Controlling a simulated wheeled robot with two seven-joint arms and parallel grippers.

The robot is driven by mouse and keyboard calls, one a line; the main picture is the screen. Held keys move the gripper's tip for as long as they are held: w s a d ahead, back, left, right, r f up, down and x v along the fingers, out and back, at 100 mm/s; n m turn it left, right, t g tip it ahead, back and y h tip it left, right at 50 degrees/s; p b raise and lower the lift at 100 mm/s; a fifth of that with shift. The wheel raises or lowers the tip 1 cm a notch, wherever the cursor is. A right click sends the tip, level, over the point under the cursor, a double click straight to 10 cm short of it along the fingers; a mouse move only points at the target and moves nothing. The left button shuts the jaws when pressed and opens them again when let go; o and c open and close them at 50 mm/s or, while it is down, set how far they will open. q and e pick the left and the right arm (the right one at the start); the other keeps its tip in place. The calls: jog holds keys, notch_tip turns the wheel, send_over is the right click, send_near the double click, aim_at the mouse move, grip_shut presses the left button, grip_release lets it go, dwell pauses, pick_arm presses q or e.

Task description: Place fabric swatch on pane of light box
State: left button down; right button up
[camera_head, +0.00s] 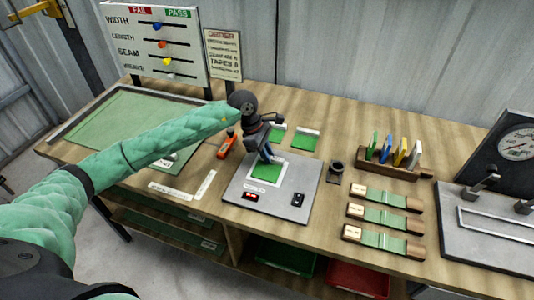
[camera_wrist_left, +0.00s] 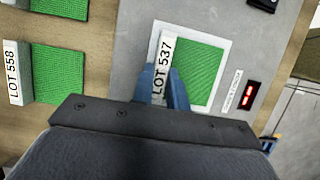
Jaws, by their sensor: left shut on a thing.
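The fabric swatch (camera_head: 265,172) is a green square with a white tab reading LOT 537; it also shows in the left wrist view (camera_wrist_left: 197,72). My left gripper (camera_wrist_left: 163,80) is shut on the tab side of the swatch. The swatch lies over the white pane (camera_wrist_left: 226,62) of the grey light box (camera_head: 308,187), with white showing around its edges. I cannot tell whether it touches the pane. In the head view my left gripper (camera_head: 266,154) comes down from behind the swatch and partly hides its tab. My right gripper is not in view.
Two more green swatches (camera_head: 304,142) with white tabs lie behind the light box; one reads LOT 558 (camera_wrist_left: 58,75). An orange tool (camera_head: 226,146) lies left of the box. A dark cup (camera_head: 335,172) and strapped blocks (camera_head: 383,215) stand to its right.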

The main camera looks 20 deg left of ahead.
pick_arm(q)
jog(key=shift+f, duration=0.1)
jog(key=c, duration=1.4)
grip_release()
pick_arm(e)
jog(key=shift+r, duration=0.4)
